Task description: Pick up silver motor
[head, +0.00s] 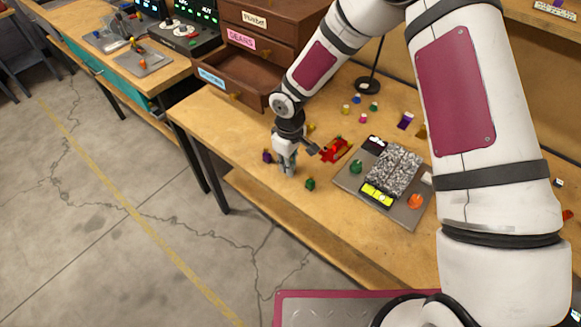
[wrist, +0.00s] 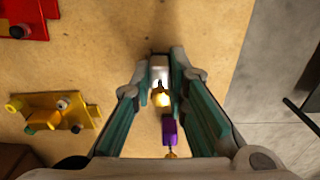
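The silver motor (wrist: 160,68) is a small pale grey block with a yellow end piece, seen in the wrist view. It sits between the fingertips of my gripper (wrist: 162,62), which are drawn in close on both its sides, with no clear gap. In the head view my gripper (head: 286,168) points down at the table near its front edge and hides the motor. A purple block with a yellow tip (wrist: 170,131) lies just beside the motor; it also shows in the head view (head: 267,156).
A red part (head: 336,150) and a small green block (head: 310,184) lie near my gripper. A yellow part (wrist: 58,112) lies left in the wrist view. A grey tray (head: 408,213) holds several parts. An open drawer (head: 232,80) juts out behind. The table's edge is close.

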